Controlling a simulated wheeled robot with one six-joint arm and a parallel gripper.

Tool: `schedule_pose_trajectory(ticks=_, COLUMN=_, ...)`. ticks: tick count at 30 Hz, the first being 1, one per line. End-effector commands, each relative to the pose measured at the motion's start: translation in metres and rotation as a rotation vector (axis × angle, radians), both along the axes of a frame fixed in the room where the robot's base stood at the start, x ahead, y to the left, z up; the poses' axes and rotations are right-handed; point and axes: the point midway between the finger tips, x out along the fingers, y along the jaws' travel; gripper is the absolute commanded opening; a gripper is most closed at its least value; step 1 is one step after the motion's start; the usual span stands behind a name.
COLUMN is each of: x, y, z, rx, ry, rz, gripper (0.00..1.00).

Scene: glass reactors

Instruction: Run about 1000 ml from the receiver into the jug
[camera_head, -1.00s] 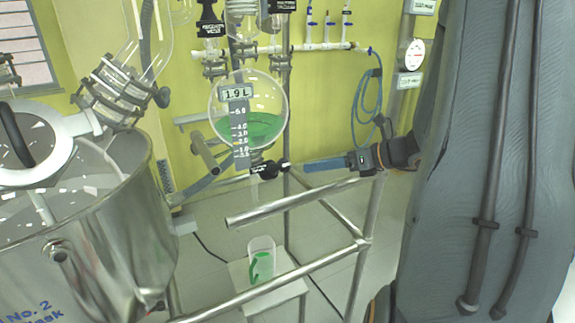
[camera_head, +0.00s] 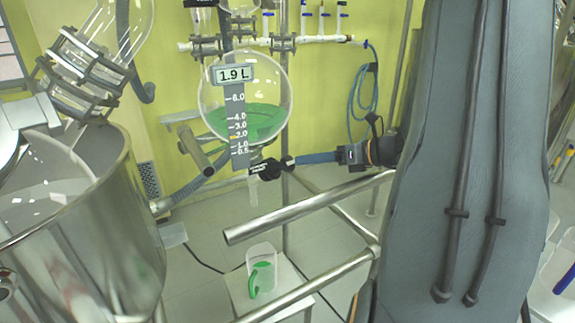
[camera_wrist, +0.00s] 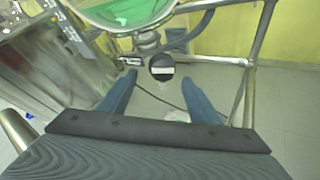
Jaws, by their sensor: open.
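The receiver (camera_head: 270,92) is a round glass flask with green liquid in its lower part; its tag reads 1.9 L. Below it is a black drain valve (camera_head: 265,169) with a clear outlet pointing down. The valve's round black knob (camera_wrist: 161,67) with a white label shows in the wrist view. My gripper (camera_head: 300,158) is open, its blue fingers reaching from the right to the knob. In the wrist view the fingertips (camera_wrist: 163,82) stand apart on either side of the knob. The clear jug (camera_head: 262,272) with a green handle stands upright below the outlet; its contents are unclear.
The jug stands on a white stool (camera_head: 296,290). Metal frame rails (camera_head: 300,210) cross between the stool and my arm. A steel vessel (camera_head: 90,240) fills the left. A blue hose (camera_head: 362,100) hangs on the yellow wall behind.

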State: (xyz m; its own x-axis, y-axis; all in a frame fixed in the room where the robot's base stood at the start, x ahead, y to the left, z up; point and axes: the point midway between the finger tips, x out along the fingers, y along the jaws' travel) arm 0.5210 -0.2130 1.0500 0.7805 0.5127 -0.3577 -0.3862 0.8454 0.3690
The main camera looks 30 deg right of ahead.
Motion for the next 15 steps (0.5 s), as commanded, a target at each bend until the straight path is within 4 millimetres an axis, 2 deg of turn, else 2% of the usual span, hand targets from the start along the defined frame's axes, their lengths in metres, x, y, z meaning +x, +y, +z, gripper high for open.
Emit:
schedule_pose_trajectory(ticks=8, x=0.005, y=-0.002, z=-0.008, rx=0.004, ry=-0.001, rz=-0.013, gripper=0.57)
schedule_pose_trajectory(ticks=15, x=0.031, y=0.014, z=-0.019, rx=0.004, ry=0.000, rz=-0.013, gripper=0.57)
